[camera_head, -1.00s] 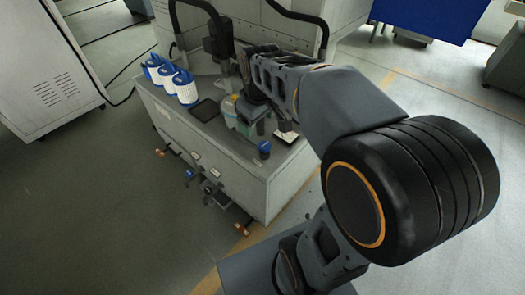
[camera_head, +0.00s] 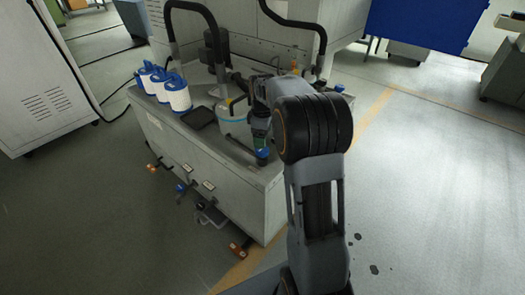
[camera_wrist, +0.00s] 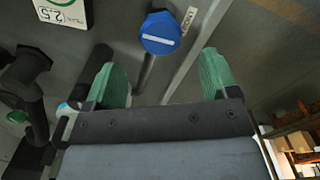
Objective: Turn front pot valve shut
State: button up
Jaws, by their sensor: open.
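A blue knob with a white bar across its face (camera_wrist: 160,33) sits on a dark pipe, with a small printed tag beside it. In the head view the blue knob (camera_head: 263,154) is near the front right corner of the tank top, by a pale pot (camera_head: 231,122). I take it for the pot valve; the tag is too small to read surely. My gripper (camera_wrist: 163,80) is open, with green fingertips apart and empty. The knob shows beyond the tips, in line with the gap, and looks untouched. In the head view my arm partly hides the gripper (camera_head: 260,136).
White and blue filter cartridges (camera_head: 176,94) and a black tray (camera_head: 198,117) stand on the tank top (camera_head: 175,125). Black hoses (camera_head: 196,10) rise behind. Coloured levers (camera_head: 183,187) stick out of the tank's front. The floor at right is clear, with a few dark spots.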

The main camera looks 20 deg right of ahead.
aim_at(262, 151)
jog(key=shift+f+b, duration=0.6)
jog(key=shift+f, duration=2.4)
jog(key=c, duration=0.9)
